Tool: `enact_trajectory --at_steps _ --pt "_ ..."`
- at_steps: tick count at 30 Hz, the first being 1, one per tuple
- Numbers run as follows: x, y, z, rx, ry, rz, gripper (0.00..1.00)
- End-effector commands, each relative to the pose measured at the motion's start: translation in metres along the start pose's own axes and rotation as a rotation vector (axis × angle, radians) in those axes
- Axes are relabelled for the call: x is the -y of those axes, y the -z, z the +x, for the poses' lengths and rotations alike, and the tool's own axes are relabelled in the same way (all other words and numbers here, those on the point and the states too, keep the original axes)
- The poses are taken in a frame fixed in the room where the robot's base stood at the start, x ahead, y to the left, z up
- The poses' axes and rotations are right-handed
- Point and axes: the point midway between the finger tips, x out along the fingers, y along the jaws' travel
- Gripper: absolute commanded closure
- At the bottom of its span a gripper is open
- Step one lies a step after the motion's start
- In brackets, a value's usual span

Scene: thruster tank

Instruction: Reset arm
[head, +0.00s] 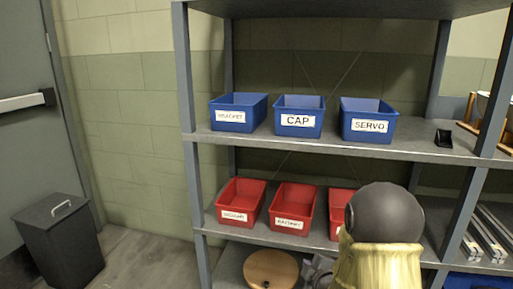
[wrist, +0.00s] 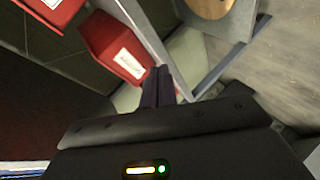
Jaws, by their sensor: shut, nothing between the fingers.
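My gripper (wrist: 158,84) shows in the wrist view as two dark fingers held together, shut and empty. It is in front of the shelf rack, near a red bin (wrist: 112,45) with a white label; whether it touches the bin I cannot tell. In the head view, part of my arm, a dark round joint with a yellowish sleeve, stands before the rack at the lower right. It hides part of the rightmost red bin (head: 340,203). My gripper itself cannot be made out in the head view.
The grey shelf rack (head: 188,85) holds blue bins labelled CAP (head: 298,116) and SERVO (head: 367,119), another blue bin (head: 238,111), and red bins (head: 241,202) below. A round wooden piece (head: 270,269) lies lowest. A dark trash bin (head: 60,240) stands left; floor between is clear.

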Motion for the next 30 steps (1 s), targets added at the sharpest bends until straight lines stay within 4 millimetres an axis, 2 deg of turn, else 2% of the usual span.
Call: enact_trajectory --at_steps 2,8,15,27,30 --pt "-0.003 0.002 -0.018 0.066 0.056 0.108 1.00" --pt "0.007 0.003 -0.067 0.263 0.192 0.412 1.00" --pt "0.029 0.007 -0.142 0.530 0.310 0.781 1.00" --pt "0.063 0.026 -0.246 0.890 0.399 1.200 1.00" --pt "0.044 0.034 -0.253 0.884 0.398 1.191 1.00"
